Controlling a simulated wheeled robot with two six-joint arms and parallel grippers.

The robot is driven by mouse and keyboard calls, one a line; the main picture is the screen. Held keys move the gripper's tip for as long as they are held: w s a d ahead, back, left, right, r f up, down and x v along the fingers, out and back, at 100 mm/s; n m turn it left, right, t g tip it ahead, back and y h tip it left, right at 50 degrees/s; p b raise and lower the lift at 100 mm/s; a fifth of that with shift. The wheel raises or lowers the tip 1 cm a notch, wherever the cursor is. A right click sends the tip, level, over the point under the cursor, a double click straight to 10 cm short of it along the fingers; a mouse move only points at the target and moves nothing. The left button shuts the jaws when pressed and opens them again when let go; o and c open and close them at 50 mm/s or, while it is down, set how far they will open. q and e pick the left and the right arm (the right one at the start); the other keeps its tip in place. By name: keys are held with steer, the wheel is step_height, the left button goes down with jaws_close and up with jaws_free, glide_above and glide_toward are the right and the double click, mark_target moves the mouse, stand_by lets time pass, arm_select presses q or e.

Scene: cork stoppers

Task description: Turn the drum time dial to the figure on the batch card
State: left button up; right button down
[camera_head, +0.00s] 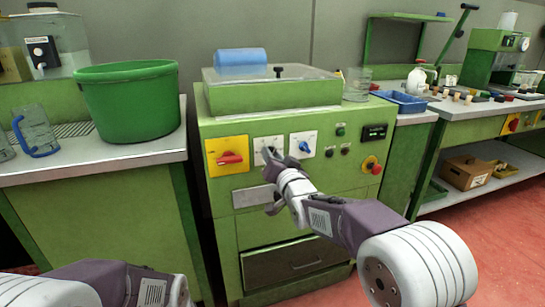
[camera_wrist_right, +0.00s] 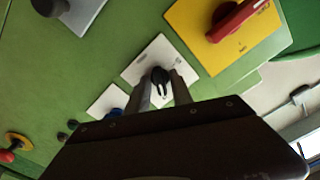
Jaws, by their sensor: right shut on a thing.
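A white dial plate (camera_head: 259,143) sits on the front of the green machine, just right of a yellow plate. My right gripper (camera_head: 271,155) is at this plate and hides most of its dial in the head view. In the right wrist view the plate (camera_wrist_right: 140,68) carries a black knob (camera_wrist_right: 160,76). My right gripper (camera_wrist_right: 161,88) has a finger on each side of this knob and is shut on it. The figures on the plate are too small to read. I cannot make out a batch card. My left gripper is out of view; only part of my left arm shows.
A blue knob (camera_head: 304,146) on another white plate is close on the right. A red switch (camera_head: 229,158) on yellow is on the left. A red stop button (camera_head: 372,165) and small display (camera_head: 375,132) are farther right. A green tub (camera_head: 130,105) stands on the left bench.

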steer(key=shift+f, duration=0.1)
steer(key=c, duration=1.4)
jaws_free()
steer(key=shift+c, duration=0.2)
steer(key=shift+s, duration=0.1)
steer(key=p+v, duration=0.2)
steer(key=v, duration=0.7)
